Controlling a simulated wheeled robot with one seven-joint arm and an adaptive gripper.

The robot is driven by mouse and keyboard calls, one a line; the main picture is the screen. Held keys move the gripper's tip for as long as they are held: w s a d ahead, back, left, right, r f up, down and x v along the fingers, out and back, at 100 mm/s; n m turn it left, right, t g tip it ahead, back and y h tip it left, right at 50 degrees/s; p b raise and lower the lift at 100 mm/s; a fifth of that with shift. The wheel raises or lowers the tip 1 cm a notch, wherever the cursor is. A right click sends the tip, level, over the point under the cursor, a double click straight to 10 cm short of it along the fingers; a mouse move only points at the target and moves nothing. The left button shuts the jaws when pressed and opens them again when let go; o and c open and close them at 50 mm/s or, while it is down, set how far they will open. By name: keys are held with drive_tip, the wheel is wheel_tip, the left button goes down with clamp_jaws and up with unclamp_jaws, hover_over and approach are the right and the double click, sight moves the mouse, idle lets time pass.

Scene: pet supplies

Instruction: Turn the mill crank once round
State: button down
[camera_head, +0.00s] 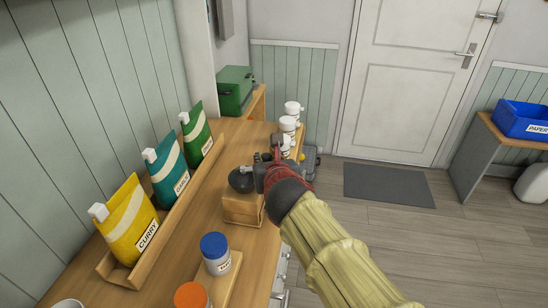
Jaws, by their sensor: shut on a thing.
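The mill (243,208) stands on the wooden counter, with a light wooden box base and a dark rounded top. My gripper (268,165), red and dark grey, is at the mill's upper right side, reached by my pale yellow arm from the lower right. It is shut on the mill crank, which is mostly hidden behind the gripper and wrist. The exact angle of the crank cannot be told.
A wooden rack (123,266) holds yellow, teal and green pouches at the left. Blue-lidded (215,252) and orange-lidded (191,296) jars stand in front. White-capped jars (288,125) and a green box (235,89) are behind.

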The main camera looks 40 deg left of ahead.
idle(0.3)
drive_tip(key=c, duration=1.6)
unclamp_jaws()
drive_tip(key=shift+c, duration=0.2)
drive_tip(key=shift+o, duration=0.3)
drive_tip(key=v, duration=1.2)
